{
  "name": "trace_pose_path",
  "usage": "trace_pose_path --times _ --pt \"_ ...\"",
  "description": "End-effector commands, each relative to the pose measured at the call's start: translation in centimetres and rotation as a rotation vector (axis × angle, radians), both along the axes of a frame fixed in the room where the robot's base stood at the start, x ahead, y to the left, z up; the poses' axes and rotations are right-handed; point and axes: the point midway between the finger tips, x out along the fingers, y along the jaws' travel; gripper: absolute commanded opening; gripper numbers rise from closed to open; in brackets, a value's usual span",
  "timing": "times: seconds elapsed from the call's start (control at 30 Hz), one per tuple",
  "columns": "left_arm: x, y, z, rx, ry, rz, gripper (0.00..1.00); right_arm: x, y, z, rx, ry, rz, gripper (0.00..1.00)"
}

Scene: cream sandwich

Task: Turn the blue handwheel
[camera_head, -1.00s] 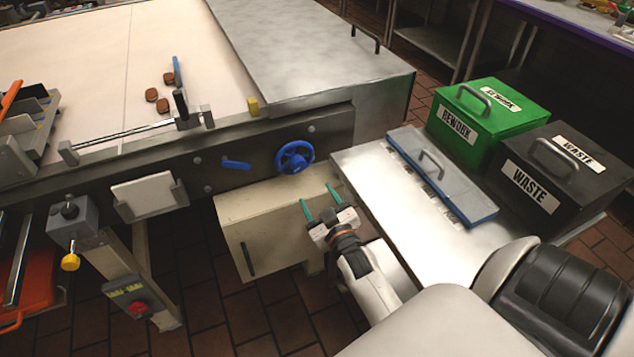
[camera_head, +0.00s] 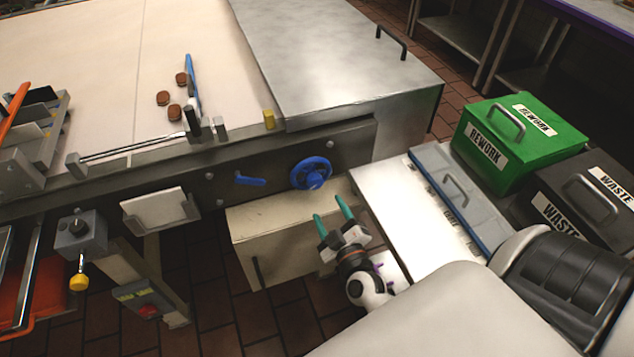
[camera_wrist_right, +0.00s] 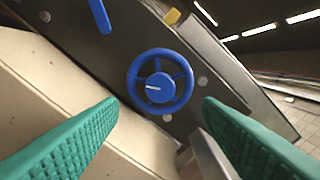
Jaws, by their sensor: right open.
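The blue handwheel (camera_head: 311,173) is mounted on the dark side rail of the conveyor in the head view. In the right wrist view the handwheel (camera_wrist_right: 160,83) shows its spokes and a hub with a white pointer mark, between and beyond the fingers. My right gripper (camera_head: 332,212) is open and empty, with teal fingers pointing up toward the wheel. It is in front of and below the wheel, apart from it. The right wrist view shows the two ribbed fingers (camera_wrist_right: 158,135) spread wide. My left gripper is not in view.
A blue lever (camera_head: 250,181) is on the rail left of the wheel. A cream box (camera_head: 280,235) stands below. To the right are a metal table (camera_head: 405,215), a green REWORK bin (camera_head: 540,135) and a black WASTE bin (camera_head: 570,195). Several brown cookies (camera_head: 163,98) lie on the belt.

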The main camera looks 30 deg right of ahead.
Motion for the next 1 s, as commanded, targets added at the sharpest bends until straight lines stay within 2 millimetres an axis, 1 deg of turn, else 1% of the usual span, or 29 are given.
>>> trace_pose_path --times 0.03,0.2,0.3,0.43,0.6,0.87,0.97,1.0 --pt "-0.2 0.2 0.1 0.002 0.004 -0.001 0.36 1.2 -0.3 0.2 -0.003 -0.003 0.000 0.59" --pt "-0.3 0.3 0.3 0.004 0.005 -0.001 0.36 4.6 -1.1 0.2 -0.002 -0.003 0.000 0.59" --pt "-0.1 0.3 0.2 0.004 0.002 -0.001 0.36 6.3 -1.5 0.1 -0.002 -0.003 0.000 0.59" --pt "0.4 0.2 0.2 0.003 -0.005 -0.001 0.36 7.9 -1.9 0.0 -0.001 -0.001 0.001 0.59" --pt "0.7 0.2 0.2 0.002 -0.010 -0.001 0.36 8.8 -2.1 0.0 -0.001 0.000 0.001 0.59" --pt "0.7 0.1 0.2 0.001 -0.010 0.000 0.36 8.8 -2.1 0.0 -0.001 0.000 0.001 0.59" --pt "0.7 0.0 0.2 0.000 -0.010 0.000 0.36 8.8 -2.1 0.0 -0.001 0.000 0.001 0.45" --pt "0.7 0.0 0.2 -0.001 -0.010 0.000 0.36 8.8 -2.1 0.0 -0.001 0.000 0.001 0.38"
